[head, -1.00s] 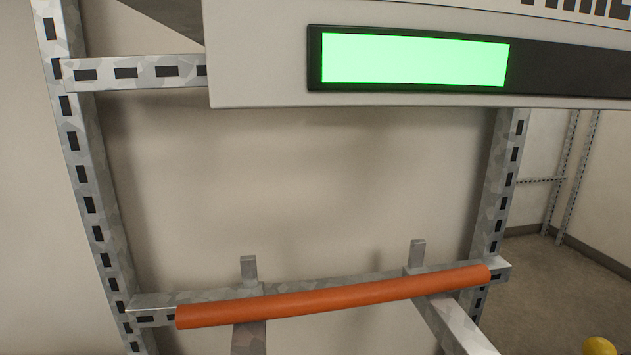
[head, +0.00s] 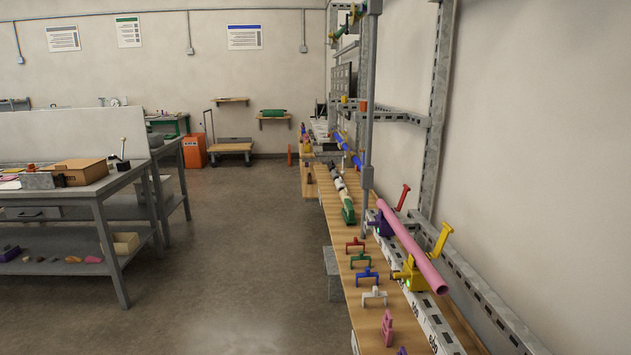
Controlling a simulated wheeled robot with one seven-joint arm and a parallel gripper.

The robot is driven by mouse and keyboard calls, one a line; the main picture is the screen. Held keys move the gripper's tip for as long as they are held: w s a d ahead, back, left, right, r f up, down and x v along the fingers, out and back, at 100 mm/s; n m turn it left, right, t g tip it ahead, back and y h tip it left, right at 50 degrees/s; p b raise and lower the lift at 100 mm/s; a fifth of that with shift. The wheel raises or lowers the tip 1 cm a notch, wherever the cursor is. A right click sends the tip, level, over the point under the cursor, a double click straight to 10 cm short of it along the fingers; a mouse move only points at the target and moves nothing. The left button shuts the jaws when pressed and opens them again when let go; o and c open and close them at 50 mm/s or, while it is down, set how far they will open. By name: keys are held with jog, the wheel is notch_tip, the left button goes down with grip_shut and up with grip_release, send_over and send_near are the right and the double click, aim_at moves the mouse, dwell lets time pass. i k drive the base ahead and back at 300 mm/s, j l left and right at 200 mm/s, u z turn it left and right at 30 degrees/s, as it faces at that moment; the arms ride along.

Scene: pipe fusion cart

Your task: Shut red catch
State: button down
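A red lever (head: 404,197) stands raised and tilted beside the purple clamp (head: 382,226), at the right of the head view. It appears to be the red catch, standing open, though its hinge is hidden behind the pink pipe (head: 410,242). The pink pipe lies lengthwise across the purple clamp and a nearer yellow clamp (head: 413,275). A yellow lever (head: 441,238) also stands raised at the yellow clamp. My gripper is not in view.
A long wooden bench (head: 341,222) runs along the right wall, with red, green, blue and white U-shaped pieces on it. A grey post (head: 367,110) rises beside the purple clamp. A workbench (head: 95,190) stands left. The floor (head: 230,260) between is clear.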

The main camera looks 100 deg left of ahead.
aim_at(406, 188)
jog(key=u, duration=2.05)
